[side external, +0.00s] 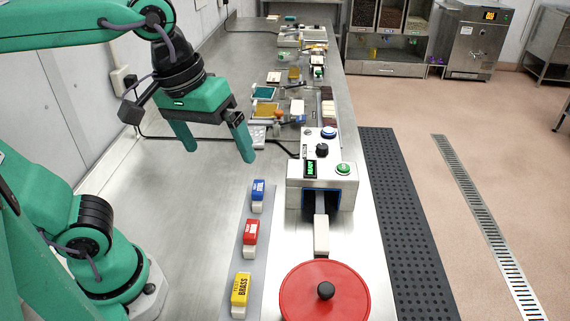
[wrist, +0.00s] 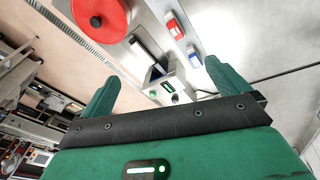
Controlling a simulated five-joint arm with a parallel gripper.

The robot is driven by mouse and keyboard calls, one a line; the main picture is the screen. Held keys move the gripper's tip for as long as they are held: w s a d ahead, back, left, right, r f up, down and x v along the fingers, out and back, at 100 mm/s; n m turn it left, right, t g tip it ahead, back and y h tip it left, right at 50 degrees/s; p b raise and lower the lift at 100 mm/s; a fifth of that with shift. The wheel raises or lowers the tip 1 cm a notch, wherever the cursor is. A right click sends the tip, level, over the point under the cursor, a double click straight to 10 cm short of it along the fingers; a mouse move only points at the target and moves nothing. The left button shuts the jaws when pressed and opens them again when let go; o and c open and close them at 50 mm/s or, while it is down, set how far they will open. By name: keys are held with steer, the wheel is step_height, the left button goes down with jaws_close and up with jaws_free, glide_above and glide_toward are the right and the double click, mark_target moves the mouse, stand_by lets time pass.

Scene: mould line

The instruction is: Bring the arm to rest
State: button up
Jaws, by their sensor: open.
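My gripper (side external: 218,148) is green and hangs in the air above the steel table, left of the white control box. Its two fingers are spread wide with nothing between them. In the wrist view my gripper (wrist: 160,92) also shows open and empty, with the control box beyond the fingers. My arm reaches in from the left, bent at the wrist. The white control box (side external: 322,185) has a green-lit display, a black knob, and blue and green buttons.
Blue (side external: 258,190), red (side external: 250,232) and yellow (side external: 240,288) blocks stand in a row on a grey strip. A red round lid (side external: 324,295) with a black knob lies in front of the box. Several small items crowd the table's far part. The table (side external: 185,230) is clear below my gripper.

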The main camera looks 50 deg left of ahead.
steer(key=s+d+r+n+g+y, duration=0.1)
steer(key=s+d+r+n+g, duration=0.1)
steer(key=d, duration=0.6)
steer(key=shift+s+r+n+g, duration=0.4)
steer(key=shift+s+r+n, duration=0.45)
steer(key=shift+r+n, duration=0.75)
steer(key=shift+d, duration=0.1)
step_height(320, 180, down, 10)
steer(key=shift+r, duration=0.15)
steer(key=shift+r, duration=0.1)
step_height(320, 180, up, 10)
stand_by(0.5)
